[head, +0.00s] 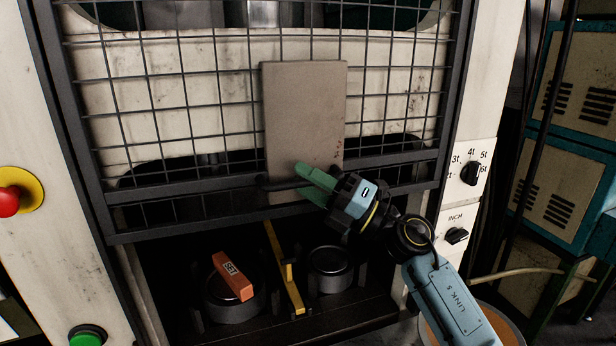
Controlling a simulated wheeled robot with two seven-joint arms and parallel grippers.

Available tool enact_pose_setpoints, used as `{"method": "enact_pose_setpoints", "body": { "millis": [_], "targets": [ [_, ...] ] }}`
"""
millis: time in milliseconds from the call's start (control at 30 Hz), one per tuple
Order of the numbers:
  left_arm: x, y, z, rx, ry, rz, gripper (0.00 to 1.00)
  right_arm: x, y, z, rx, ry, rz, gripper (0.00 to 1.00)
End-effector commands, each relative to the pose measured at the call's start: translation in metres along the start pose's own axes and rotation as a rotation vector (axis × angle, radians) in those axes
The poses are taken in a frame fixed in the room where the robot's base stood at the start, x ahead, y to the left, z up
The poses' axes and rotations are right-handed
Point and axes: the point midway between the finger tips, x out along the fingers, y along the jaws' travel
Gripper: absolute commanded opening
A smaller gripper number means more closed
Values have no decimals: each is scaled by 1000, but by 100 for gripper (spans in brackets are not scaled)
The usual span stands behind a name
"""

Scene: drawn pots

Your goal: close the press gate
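The press gate (222,112) is a dark-framed wire mesh panel across the press front, with a plain grey-brown plate (305,115) on it. Its bottom edge hangs above the press bed, leaving an opening below. A dark bar handle (275,184) sits on the lower part of the gate. My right gripper (308,181) has green fingers at the right part of this handle, one above and one below it. I cannot tell whether they are clamped on it. My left gripper is not in view.
Under the gate, an orange block (232,276) lies on a round dark die (232,306). A yellow bar (284,268) and another round die (330,268) stand beside it. A red button (8,202) is at left, dials (469,173) at right.

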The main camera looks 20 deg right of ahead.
Motion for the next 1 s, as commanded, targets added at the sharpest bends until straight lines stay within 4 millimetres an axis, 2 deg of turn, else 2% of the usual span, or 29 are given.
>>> {"method": "enact_pose_setpoints", "body": {
  "millis": [233,533,833,1000],
  "targets": [
    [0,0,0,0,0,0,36,1,0,0,0,0,0,36],
    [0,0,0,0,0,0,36,0,0,0,0,0,0,0],
    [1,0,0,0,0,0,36,0,-1,-1,0,0,-1,0],
    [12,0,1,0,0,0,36,-6,-13,-6,1,1,-2,0]
  ]
}}
